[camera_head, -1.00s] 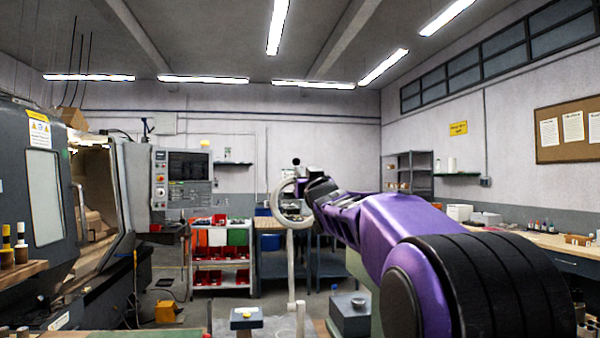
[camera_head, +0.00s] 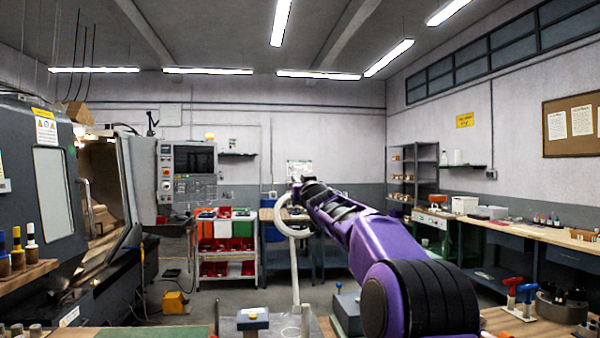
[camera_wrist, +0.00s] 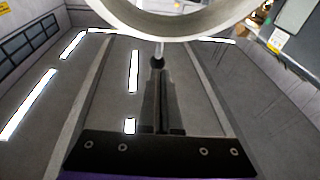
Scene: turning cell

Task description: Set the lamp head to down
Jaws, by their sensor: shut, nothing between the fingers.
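The lamp head is a pale ring (camera_head: 281,216) on a slim pale post (camera_head: 295,270), standing in front of me in the head view. My arm partly hides its right side. In the wrist view the ring (camera_wrist: 180,27) crosses the top of the picture as a broad curved band, very close. My gripper (camera_wrist: 158,63) is shut and empty, its dark fingers pointing up towards the ring's lower edge. The tips look at or just short of the ring; I cannot tell if they touch. In the head view my gripper's end (camera_head: 297,183) is at the ring's upper part.
A lathe with an open door (camera_head: 100,210) stands at left. A cart of red bins (camera_head: 227,242) is behind the lamp. A workbench (camera_head: 545,243) runs along the right wall.

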